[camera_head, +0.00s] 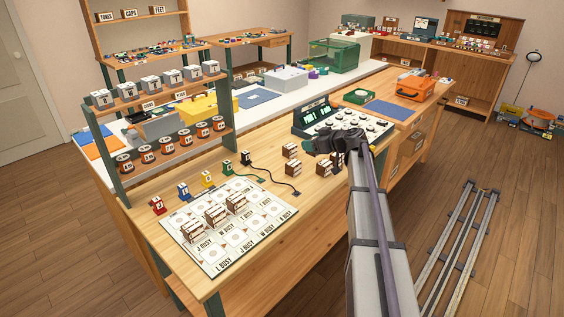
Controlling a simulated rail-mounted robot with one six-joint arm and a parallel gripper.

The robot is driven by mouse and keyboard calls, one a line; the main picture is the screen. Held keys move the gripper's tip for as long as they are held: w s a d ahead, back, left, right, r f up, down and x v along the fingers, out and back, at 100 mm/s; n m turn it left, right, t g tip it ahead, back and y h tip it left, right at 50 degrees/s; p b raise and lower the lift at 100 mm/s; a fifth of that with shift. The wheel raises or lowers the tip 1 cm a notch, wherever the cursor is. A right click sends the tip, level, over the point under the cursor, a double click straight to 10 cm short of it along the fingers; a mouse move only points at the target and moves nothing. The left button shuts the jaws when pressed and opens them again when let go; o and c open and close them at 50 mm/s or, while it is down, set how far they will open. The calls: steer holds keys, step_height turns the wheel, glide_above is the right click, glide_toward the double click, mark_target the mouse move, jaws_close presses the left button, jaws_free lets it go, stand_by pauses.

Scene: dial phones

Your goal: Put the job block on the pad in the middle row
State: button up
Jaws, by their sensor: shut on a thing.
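My gripper (334,150) is over the wooden bench, in front of the console. It is shut on a small brown and white job block (336,159), mostly hidden by the gripper and arm. Similar blocks stand close by on the bench: two to the left (292,150) (294,167) and one just below the gripper (323,169). The white pad sheet (213,267) lies at the front left of the bench, well away from my gripper. Three blocks (194,231) (216,216) (237,203) stand in a line across its pads. Printing on the blocks is too small to read.
Small coloured blocks, red (157,205), blue (183,191), yellow (207,179) and others, line the sheet's back edge. A black cable (275,182) curls on the bench. The console (345,125) with dials stands behind my gripper. A shelf rack (165,135) stands at left.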

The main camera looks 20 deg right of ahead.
mark_target(310, 182)
steer(key=shift+f+b, duration=5.9)
steer(key=shift+f, duration=1.25)
steer(key=o, duration=0.9)
steer(key=shift+r, duration=0.15)
steer(key=shift+o, duration=0.2)
steer(key=p+v, duration=0.4)
steer(key=v, duration=0.6)
steer(key=shift+r, duration=0.1)
steer(key=shift+s+d, duration=0.2)
steer(key=shift+s, duration=0.15)
steer(key=shift+c, duration=0.6)
